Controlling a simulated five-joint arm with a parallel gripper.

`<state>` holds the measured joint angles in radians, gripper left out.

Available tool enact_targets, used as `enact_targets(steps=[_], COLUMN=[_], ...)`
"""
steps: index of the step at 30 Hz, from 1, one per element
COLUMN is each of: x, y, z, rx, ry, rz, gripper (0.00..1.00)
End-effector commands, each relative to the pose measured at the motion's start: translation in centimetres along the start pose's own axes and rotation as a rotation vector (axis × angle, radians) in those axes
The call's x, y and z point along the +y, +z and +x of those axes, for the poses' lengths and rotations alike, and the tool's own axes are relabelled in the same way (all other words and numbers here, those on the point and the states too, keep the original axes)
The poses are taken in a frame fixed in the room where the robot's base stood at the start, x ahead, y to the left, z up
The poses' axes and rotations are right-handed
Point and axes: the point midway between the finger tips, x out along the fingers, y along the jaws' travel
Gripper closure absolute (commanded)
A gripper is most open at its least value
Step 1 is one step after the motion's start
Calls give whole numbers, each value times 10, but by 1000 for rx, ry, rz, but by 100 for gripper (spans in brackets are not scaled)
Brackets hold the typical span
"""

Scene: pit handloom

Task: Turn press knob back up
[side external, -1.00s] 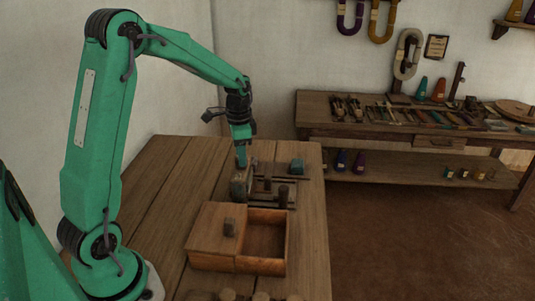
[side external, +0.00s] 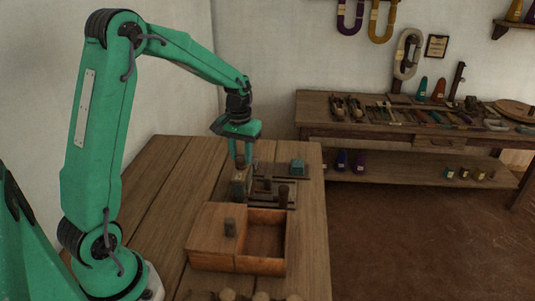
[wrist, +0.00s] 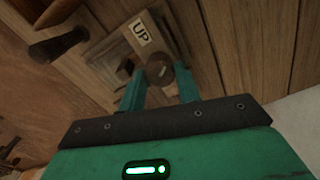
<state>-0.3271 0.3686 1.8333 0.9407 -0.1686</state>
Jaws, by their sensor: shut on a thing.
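The press knob (wrist: 161,72) is round and dark brown with a pale mark on its face. It shows in the wrist view between the two teal fingers of my gripper (wrist: 158,84), which is shut on it. A pale label reading UP (wrist: 143,29) lies just beyond the knob on the press. In the side view my gripper (side external: 241,164) points down at the upright block of the press (side external: 240,187). There the fingers hide most of the knob, and its exact turn is too small to tell.
A dark upright peg (side external: 283,193) stands to the right of the block. A small teal block (side external: 298,166) sits behind it. A wooden box (side external: 211,256) with a partly open top is in front. The tabletop to the left (side external: 160,190) is clear.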

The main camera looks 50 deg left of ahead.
Motion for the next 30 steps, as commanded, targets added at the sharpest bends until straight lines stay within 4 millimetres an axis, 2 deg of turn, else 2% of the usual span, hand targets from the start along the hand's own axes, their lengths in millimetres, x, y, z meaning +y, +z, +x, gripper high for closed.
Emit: enact_targets(steps=[21, 30], x=[0, -1], y=[-1, -1], z=[-2, -2], rx=[4, 4], ry=[2, 3], rz=[-671, -865], gripper=[90, 90])
